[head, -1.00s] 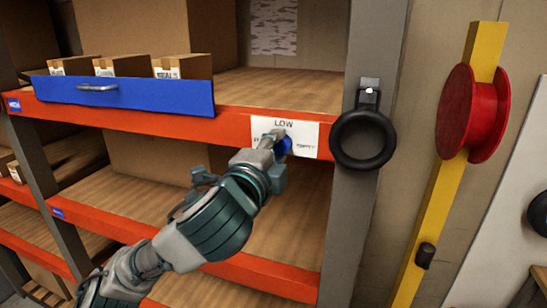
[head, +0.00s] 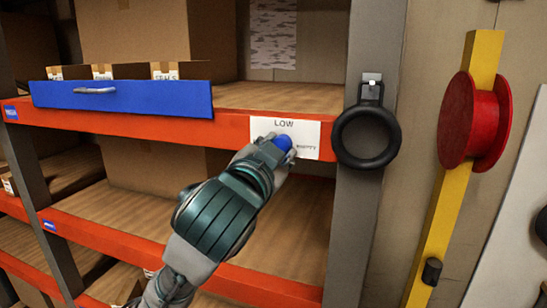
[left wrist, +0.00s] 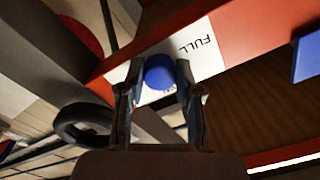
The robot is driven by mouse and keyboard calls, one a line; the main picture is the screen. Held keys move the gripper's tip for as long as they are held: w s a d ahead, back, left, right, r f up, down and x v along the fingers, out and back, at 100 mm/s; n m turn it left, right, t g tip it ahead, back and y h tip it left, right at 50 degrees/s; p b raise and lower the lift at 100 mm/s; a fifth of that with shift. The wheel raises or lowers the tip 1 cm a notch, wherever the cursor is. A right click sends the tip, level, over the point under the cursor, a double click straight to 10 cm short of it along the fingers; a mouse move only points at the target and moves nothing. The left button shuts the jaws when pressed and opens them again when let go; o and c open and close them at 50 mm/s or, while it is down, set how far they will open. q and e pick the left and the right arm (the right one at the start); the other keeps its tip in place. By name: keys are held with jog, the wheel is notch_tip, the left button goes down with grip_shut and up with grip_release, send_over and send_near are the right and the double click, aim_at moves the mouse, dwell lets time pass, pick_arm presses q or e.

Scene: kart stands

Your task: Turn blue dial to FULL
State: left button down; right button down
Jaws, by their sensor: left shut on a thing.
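The blue dial (head: 283,141) sits on a white label (head: 309,134) on the orange shelf beam, with LOW above it and EMPTY at its right. My left gripper (head: 274,147) reaches up to the dial from below, and its wrist hides the label's left part. In the left wrist view, the dial (left wrist: 158,72) is between the two fingers of my left gripper (left wrist: 158,78), which are shut on it. There the word FULL shows on the label (left wrist: 205,55) beside the dial. The dial's pointer direction cannot be made out. My right gripper is not in view.
A blue drawer front (head: 120,97) with a grey handle is left of the dial, with small boxes behind it. A black ring (head: 366,137) hangs on the grey post at the right. A red spool (head: 470,120) is on a yellow post (head: 447,215).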

pick_arm(q)
jog(key=shift+r+n+b, duration=0.1)
jog(key=shift+n+b, duration=0.25)
jog(key=shift+n, duration=0.85)
jog(key=shift+r, duration=0.1)
jog(key=c, duration=0.8)
grip_release()
jog(key=shift+w+d, duration=0.1)
jog(key=shift+w, duration=0.05)
jog(key=shift+o, duration=0.2)
jog(key=shift+w+d, duration=0.2)
jog(key=v, duration=1.1)
jog(key=shift+s+f, duration=0.25)
jog(key=shift+s, duration=0.1)
